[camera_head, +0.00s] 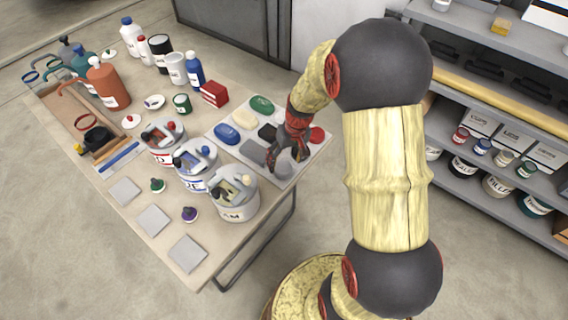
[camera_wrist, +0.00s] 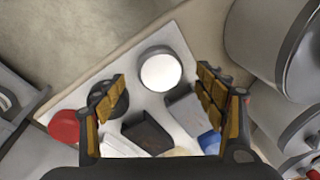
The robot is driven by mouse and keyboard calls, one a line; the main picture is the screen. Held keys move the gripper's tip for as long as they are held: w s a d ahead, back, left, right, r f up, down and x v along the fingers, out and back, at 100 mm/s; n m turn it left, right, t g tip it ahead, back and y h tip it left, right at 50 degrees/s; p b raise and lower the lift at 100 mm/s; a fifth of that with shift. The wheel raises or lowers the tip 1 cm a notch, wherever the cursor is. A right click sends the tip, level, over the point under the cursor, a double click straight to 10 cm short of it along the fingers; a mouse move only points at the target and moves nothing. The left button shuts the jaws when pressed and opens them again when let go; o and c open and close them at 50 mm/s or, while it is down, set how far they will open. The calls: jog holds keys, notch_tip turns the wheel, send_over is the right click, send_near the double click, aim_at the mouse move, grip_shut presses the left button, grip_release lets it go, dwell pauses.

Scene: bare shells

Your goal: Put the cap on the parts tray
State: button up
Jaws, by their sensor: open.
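The parts tray (camera_head: 223,134) is a pale flat tray at the right end of the table, also in the wrist view (camera_wrist: 195,45). A round white-topped piece with a grey rim, apparently the cap (camera_wrist: 160,71), rests on the tray near its edge. In the head view a grey round shape (camera_head: 284,167) shows there, partly hidden by my gripper (camera_head: 280,152). My gripper is open and empty, with its fingers (camera_wrist: 161,76) on either side of the cap in the wrist view. I cannot tell how far above it they are.
The tray also holds a red round piece (camera_head: 316,134), a yellow piece (camera_head: 244,118), a blue oval (camera_head: 227,133) and a green oval (camera_head: 262,104). Several labelled cans (camera_head: 235,200) stand close beside the tray. Bottles crowd the table's far side.

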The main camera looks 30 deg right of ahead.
aim_at(289, 168)
jog(key=s+a+r+n+t+h+p, duration=0.1)
jog(key=s+a+r, duration=0.2)
jog(key=r, duration=0.8)
jog(key=s+a+r+t+p, duration=0.1)
jog(key=s+a+r, duration=0.25)
jog(key=r, duration=0.65)
jog(key=s+a+r+t, duration=0.1)
jog(key=s+a+r, duration=0.2)
jog(key=s, duration=0.3)
jog(key=s+a+r+n+t, duration=0.1)
jog(key=s+a+r, duration=0.3)
jog(key=s+r, duration=0.1)
jog(key=shift+s+a+r, duration=0.2)
jog(key=shift+s, duration=0.6)
